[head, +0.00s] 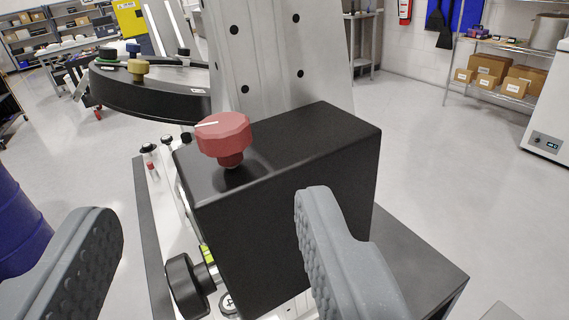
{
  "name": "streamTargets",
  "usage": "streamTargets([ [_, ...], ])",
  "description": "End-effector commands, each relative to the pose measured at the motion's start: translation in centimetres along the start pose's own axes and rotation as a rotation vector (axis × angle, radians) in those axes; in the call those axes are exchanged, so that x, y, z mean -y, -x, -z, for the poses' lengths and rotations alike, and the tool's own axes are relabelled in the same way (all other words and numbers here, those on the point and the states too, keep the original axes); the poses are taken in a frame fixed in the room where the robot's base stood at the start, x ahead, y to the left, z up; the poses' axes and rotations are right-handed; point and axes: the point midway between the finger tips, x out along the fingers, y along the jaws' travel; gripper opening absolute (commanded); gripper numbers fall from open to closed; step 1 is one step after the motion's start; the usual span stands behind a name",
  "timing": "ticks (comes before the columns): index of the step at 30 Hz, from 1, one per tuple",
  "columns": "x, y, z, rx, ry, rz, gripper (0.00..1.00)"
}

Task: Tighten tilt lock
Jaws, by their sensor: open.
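A red faceted knob (223,137) with a white line on its top stands on the top face of a black block (300,150). I cannot tell from its look whether it is the tilt lock. A black knob (186,284) sticks out to the left, low on the block's left side. My gripper (208,242) is open, with one grey padded finger at the lower left and the other in front of the block. The gap between the fingers is empty, and the red knob appears beyond and above it. The right finger hides part of the block's front face.
A grey metal plate (265,50) with holes rises behind the block. A round black mirror cell (150,88) with a brass knob (138,67) is behind at left. A blue drum (18,225) stands at far left. Open floor (440,180) lies to the right.

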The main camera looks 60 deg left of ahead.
Motion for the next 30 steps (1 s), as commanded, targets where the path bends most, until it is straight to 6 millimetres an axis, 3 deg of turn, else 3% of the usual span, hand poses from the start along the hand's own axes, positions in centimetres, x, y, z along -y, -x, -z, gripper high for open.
streamTargets([
  [6, -0.5, 2.6, -1.0, -0.039, 0.095, 0.005, 0.52],
  [11, -0.3, 2.3, -1.1, -0.047, 0.116, 0.011, 0.52],
  [30, -0.1, -8.3, -0.6, -0.046, 0.112, 0.013, 0.52],
])
